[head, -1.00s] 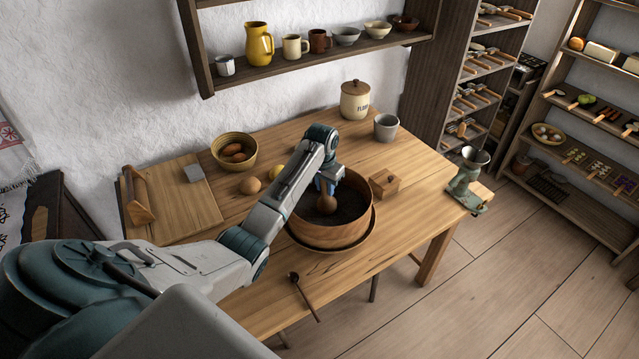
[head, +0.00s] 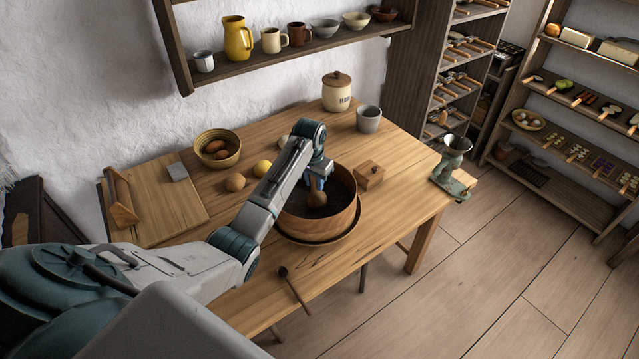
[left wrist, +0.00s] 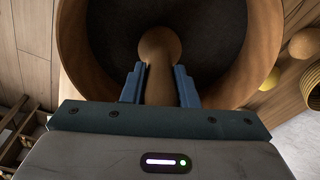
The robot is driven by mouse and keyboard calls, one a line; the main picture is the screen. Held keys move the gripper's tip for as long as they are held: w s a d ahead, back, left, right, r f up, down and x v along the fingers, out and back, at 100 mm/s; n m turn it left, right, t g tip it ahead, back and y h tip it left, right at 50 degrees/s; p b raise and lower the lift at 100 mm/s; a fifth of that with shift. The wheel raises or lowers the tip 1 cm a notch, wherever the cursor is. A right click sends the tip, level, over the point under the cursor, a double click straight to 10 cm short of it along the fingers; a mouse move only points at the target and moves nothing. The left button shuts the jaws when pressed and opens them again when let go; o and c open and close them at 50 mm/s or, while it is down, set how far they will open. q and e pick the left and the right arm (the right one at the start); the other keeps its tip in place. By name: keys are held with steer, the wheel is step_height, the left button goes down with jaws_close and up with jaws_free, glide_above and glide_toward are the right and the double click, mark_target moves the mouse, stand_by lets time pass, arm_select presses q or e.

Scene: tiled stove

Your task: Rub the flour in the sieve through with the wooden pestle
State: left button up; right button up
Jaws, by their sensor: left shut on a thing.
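The sieve (head: 318,226) is a round wooden hoop with a dark mesh bottom, set over a wider wooden bowl (head: 352,232) on the table. In the left wrist view the sieve wall (left wrist: 82,65) curves around the dark mesh. My left gripper (head: 317,183) reaches down inside the sieve and is shut on the wooden pestle (head: 316,199). The pestle (left wrist: 159,48) has a rounded head pointing at the mesh; whether it touches cannot be told. No white flour shows on the mesh. My right gripper is not in view.
A small wooden box (head: 370,177) stands close right of the sieve. A wooden spoon (head: 293,287) lies in front. A flour jar (head: 337,92) and grey cup (head: 368,119) stand at the back.

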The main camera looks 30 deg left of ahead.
arm_select(q)
steer(key=shift+a, duration=2.4)
steer(key=shift+d+r, duration=0.55)
steer(key=shift+d, duration=3.05)
step_height(320, 180, up, 11)
steer(key=shift+f, duration=0.1)
